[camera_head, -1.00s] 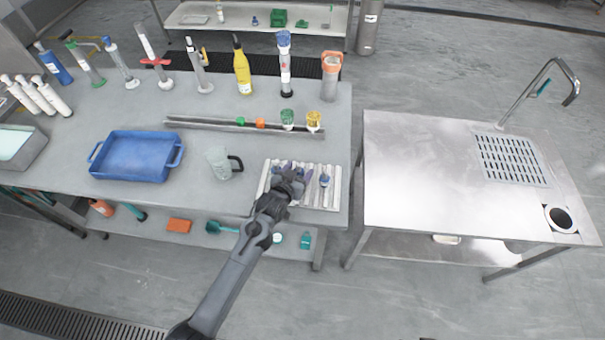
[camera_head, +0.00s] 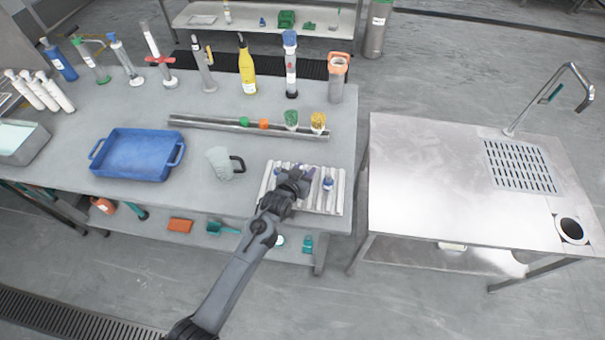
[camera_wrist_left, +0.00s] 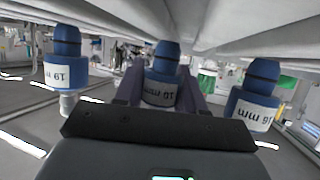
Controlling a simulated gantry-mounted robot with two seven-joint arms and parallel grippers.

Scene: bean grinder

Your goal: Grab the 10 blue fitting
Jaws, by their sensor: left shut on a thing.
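My left gripper (camera_head: 296,176) is over the light ribbed tray (camera_head: 338,205) near the table's front right. In the left wrist view its two fingers stand on either side of a blue fitting with a white label (camera_wrist_left: 160,88), which seems to read 10 mm, and they are shut on it. A blue fitting (camera_wrist_left: 66,65) labelled 19 mm is to the left in that view, and another (camera_wrist_left: 254,95), labelled 16 mm, to the right. In the head view one blue fitting (camera_head: 328,183) shows right of the gripper. The gripper hides the held fitting there.
A glass jug with a dark handle (camera_head: 221,163) stands just left of the ribbed tray. A blue tray (camera_head: 137,155) is farther left. A metal rail (camera_head: 190,122) with coloured caps lies behind. Tall bottles and tubes line the back. The steel table (camera_head: 440,190) at right is largely clear.

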